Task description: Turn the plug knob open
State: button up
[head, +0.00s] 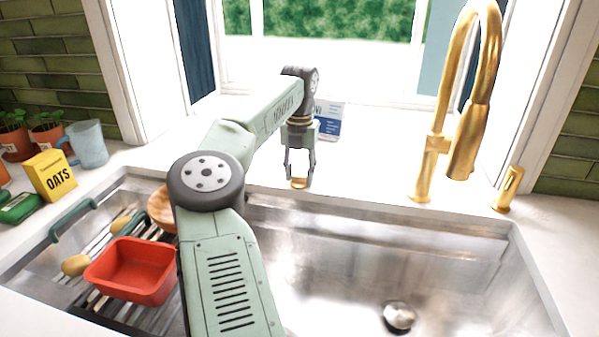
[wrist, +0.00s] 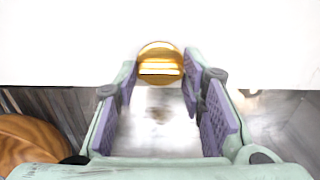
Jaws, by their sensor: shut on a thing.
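The plug knob (head: 299,183) is a small round gold knob on the white counter, at the back edge of the sink. In the wrist view it shows as a gold disc (wrist: 160,64) with a raised bar across it, at the top middle. My gripper (head: 299,176) points down at it, with one finger on each side. In the wrist view the purple finger pads (wrist: 160,76) flank the knob and are shut on it. The drain plug (head: 399,315) lies in the bottom of the steel sink; whether it is raised is hard to tell.
A tall gold faucet (head: 427,165) and a gold lever (head: 509,188) stand to the right. A blue-and-white card (head: 328,120) is behind my gripper. A red basin (head: 133,268) and a wooden bowl (head: 160,208) sit on the left. The right basin is clear.

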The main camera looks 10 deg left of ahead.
aim_at(299, 176)
jog(key=o, duration=1.1)
jog(key=shift+o, duration=0.2)
notch_tip(299, 176, up, 12)
dwell(0.3)
